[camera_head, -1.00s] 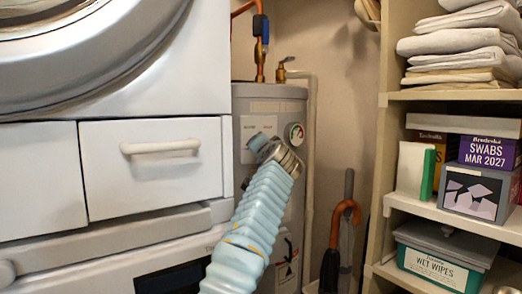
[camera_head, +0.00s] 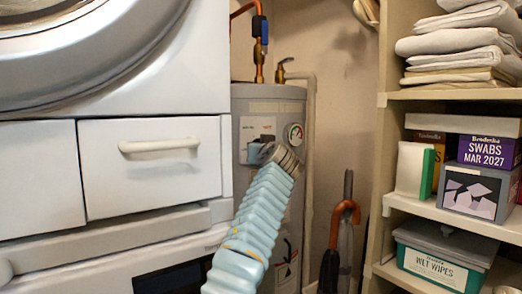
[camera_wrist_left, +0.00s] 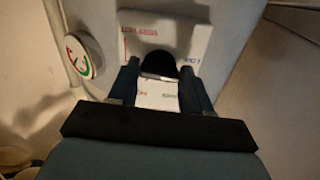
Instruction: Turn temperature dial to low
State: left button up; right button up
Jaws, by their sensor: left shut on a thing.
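The grey water heater tank (camera_head: 268,93) stands upright at the centre of the head view. It carries a white label panel (camera_head: 256,126), which also shows in the left wrist view (camera_wrist_left: 196,42). A dark rounded dial (camera_wrist_left: 158,64) sits on this panel between the fingers of my left gripper (camera_wrist_left: 159,84). The gripper is shut on the dial. In the head view my left gripper (camera_head: 256,152) is at the lower part of the panel, and the dial is hidden there. The dial's pointer setting cannot be read. My right gripper is not in view.
A round red and green gauge (camera_head: 296,136) sits right of the panel. A white appliance with a drawer (camera_head: 150,165) stands close on the left. Copper pipes (camera_head: 260,65) rise above the tank. An umbrella (camera_head: 335,255) and shelves (camera_head: 450,95) are to the right.

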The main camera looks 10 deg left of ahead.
pick_arm(q)
jog(key=shift+w+f+n, duration=0.1)
jog(key=shift+f+n, duration=0.15)
jog(key=shift+n, duration=0.15)
jog(key=o, duration=1)
jog(key=shift+o, duration=0.3)
jog(key=shift+r, duration=0.15)
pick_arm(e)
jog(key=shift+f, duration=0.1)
pick_arm(q)
jog(key=b+v, duration=0.6)
jog(key=v, duration=0.1)
jog(key=shift+s, duration=0.3)
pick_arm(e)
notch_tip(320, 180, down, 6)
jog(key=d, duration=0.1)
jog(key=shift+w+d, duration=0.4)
